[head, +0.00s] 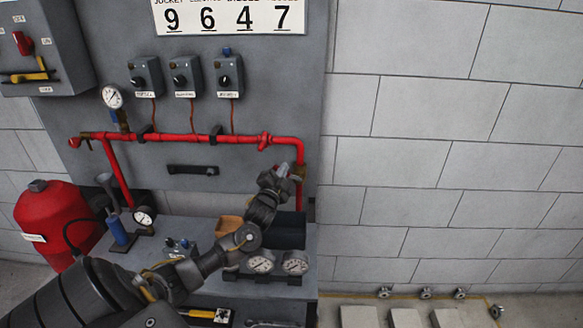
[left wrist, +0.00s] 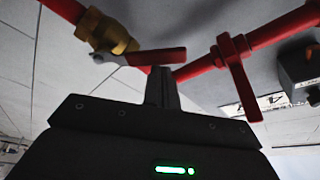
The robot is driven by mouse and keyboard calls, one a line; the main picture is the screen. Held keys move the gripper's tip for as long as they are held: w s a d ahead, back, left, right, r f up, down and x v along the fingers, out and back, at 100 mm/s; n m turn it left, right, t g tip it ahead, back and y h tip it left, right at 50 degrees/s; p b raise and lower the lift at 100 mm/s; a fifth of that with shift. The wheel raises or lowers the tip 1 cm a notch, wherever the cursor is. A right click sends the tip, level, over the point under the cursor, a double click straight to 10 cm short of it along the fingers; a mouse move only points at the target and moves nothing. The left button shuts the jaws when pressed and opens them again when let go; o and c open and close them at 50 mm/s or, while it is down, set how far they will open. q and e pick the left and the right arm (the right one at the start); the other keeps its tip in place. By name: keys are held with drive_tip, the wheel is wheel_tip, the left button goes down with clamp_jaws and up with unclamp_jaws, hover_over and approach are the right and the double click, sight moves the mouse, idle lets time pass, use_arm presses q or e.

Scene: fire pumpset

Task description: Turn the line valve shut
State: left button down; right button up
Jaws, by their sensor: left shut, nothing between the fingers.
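The red pipe runs along the grey panel and bends down at its right end. In the left wrist view a valve with a brass body (left wrist: 112,38) sits on this pipe, with a red lever (left wrist: 158,56) sticking out to the right. In the head view a bit of the brass (head: 298,172) shows beside my gripper; the lever is mostly hidden there. My left gripper (head: 282,170) is shut and empty. In the left wrist view its fingertips (left wrist: 161,74) are just below the lever; I cannot tell whether they touch it. My right gripper is not in view.
A red fitting with a flat bar (left wrist: 238,75) sits on the pipe near the valve. Switch boxes (head: 185,76) hang above the pipe. The wall at right is bare.

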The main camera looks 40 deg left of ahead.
use_arm(q)
wheel_tip(320, 180, up, 4)
drive_tip(key=w+d+p, duration=0.1)
drive_tip(key=p, duration=0.3)
drive_tip(key=w+d+f+b+v, duration=0.1)
drive_tip(key=b+v, duration=0.3)
drive_tip(key=v, duration=0.6)
drive_tip(key=w+d+r+n+g+y+p, duration=0.3)
drive_tip(key=r+n+g+y+p, duration=0.15)
drive_tip(key=r+n+p, duration=0.45)
wheel_tip(320, 180, down, 3)
drive_tip(key=s+g, duration=0.2)
drive_tip(key=g, duration=0.1)
drive_tip(key=w+a+f+p, duration=0.3)
drive_tip(key=w+a+f, duration=0.3)
drive_tip(key=a, duration=0.2)
drive_tip(key=shift+w+h, duration=0.2)
drive_tip(key=shift+h, duration=0.15)
